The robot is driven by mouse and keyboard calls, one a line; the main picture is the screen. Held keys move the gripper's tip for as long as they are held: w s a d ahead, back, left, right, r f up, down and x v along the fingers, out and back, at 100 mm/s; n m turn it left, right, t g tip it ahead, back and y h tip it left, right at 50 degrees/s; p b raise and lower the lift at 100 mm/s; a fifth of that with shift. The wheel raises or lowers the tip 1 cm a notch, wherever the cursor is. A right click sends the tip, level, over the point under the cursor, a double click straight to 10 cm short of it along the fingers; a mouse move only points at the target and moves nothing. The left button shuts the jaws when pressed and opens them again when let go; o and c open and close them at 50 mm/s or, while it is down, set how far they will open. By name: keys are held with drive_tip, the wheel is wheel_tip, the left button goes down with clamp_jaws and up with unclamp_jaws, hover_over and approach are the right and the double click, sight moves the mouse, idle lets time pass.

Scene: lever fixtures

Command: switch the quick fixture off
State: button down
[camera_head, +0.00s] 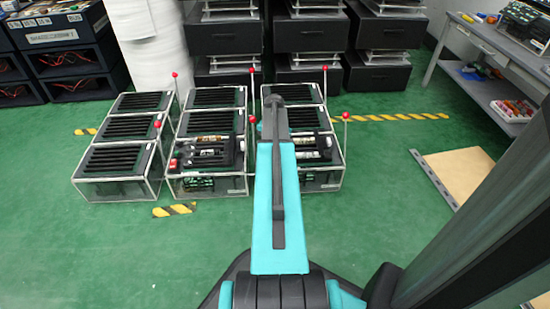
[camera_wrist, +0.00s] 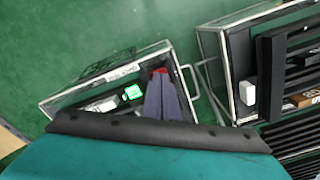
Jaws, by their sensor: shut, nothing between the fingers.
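Box-like fixtures with clear walls stand in three columns on the floor. In the head view the front ones are at left (camera_head: 118,160), middle (camera_head: 208,184) and right (camera_head: 322,178). Several have a thin lever with a red ball knob, including the front right knob (camera_head: 345,115). I cannot tell which is the quick fixture. My gripper (camera_wrist: 160,76) is shut and empty in the wrist view, over a fixture (camera_wrist: 62,102) with a green-lit part. Red shows at its fingertips; I cannot tell whether a knob lies there. The arm hides the gripper in the head view.
Another fixture (camera_wrist: 226,75) stands close on the right in the wrist view. Black drawer units (camera_head: 385,75) stand behind the columns, and a workbench (camera_head: 490,60) is at the right. A tan board (camera_head: 457,170) lies on the floor. Green floor is clear at front left.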

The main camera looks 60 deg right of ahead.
drive_tip(key=shift+f, duration=0.6)
idle(0.7)
drive_tip(key=shift+r, duration=0.1)
drive_tip(key=shift+r+p, duration=3.2)
drive_tip(key=shift+r, duration=0.2)
